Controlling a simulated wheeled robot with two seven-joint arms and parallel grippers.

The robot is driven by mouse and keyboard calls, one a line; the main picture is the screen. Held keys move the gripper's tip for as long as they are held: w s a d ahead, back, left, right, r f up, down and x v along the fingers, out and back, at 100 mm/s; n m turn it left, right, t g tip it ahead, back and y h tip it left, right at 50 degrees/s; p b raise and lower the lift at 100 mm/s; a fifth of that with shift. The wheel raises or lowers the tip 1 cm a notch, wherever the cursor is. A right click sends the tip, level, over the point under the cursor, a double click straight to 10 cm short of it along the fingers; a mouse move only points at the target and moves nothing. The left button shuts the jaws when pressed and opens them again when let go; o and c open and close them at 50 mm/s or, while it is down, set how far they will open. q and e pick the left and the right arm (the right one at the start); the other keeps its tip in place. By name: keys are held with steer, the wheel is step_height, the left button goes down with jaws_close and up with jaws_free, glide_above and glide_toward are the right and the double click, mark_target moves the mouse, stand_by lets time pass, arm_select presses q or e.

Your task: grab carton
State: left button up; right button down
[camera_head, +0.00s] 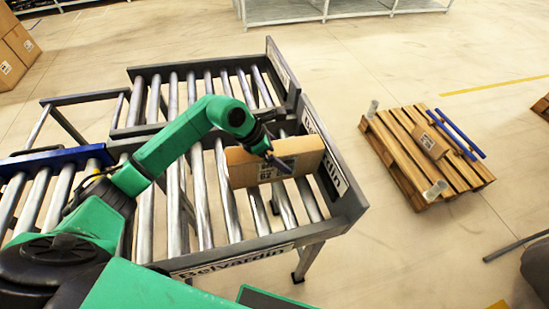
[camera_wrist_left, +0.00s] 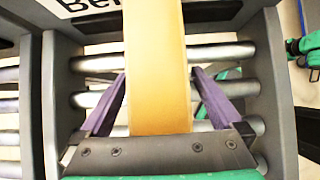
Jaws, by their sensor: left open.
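A brown cardboard carton (camera_head: 305,162) stands on its narrow edge on the roller conveyor (camera_head: 205,205), near its end plate; a printed label shows on its side. In the left wrist view the carton (camera_wrist_left: 155,50) runs as a tan strip between the two purple fingers.
The conveyor's end plate (camera_head: 333,172) and side rails stand close around the carton. A wooden pallet (camera_head: 405,160) with a small box (camera_head: 428,140) and blue bars lies on the floor at right. More cartons (camera_head: 15,50) are stacked at the upper left.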

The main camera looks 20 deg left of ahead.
arm_select(q)
steer(key=shift+f, duration=0.1)
steer(key=c, duration=1.5)
steer(key=shift+w, duration=0.1)
jaws_close()
